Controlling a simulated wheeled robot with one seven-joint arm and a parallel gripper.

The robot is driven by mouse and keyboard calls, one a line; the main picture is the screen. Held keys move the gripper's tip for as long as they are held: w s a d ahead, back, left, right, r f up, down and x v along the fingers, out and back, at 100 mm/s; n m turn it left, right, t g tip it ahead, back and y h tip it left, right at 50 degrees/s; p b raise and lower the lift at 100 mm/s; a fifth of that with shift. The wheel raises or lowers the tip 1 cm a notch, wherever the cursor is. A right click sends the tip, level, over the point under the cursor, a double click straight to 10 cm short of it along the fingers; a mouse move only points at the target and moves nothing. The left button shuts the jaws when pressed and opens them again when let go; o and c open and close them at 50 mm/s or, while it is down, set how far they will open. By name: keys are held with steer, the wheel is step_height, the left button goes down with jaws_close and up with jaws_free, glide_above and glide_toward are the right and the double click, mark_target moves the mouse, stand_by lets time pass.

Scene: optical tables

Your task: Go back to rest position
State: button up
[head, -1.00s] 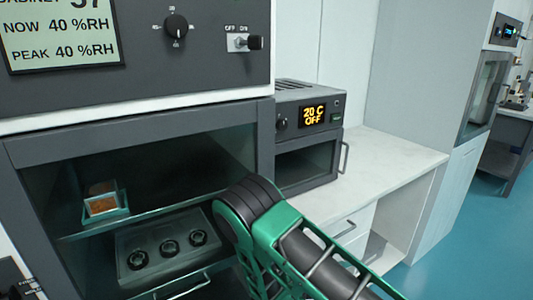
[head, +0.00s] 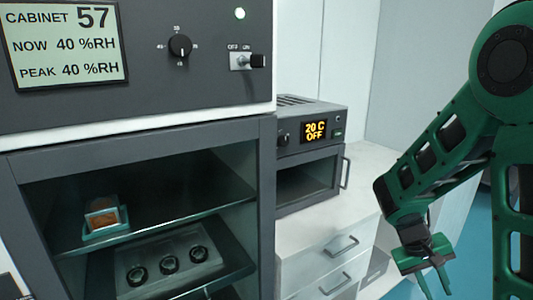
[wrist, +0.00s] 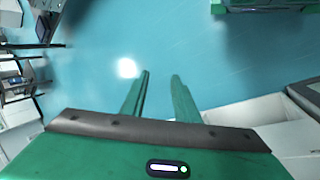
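My gripper (head: 435,281) hangs at the lower right of the head view, at the end of my green arm. Its fingers point down and stand apart with nothing between them. In the wrist view the two green fingers (wrist: 159,80) are also apart, with bare blue floor beyond them. The gripper is in front of the white drawers, clear of the dark cabinet (head: 264,205) on the left.
A small oven reading 20 C OFF (head: 312,150) stands on the white counter (head: 362,165). Blue floor (wrist: 200,45) is open.

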steer(key=s+a+r+m+y, duration=0.1)
steer(key=s+r+m+y, duration=0.1)
steer(key=s+r, duration=0.3)
steer(key=s+a+r+m+t+y, duration=0.1)
steer(key=s+r+y, duration=0.3)
steer(key=s, duration=1)
step_height(320, 180, up, 2)
steer(key=shift+r+m, duration=0.1)
steer(key=shift+m, duration=0.8)
steer(key=shift+a, duration=0.1)
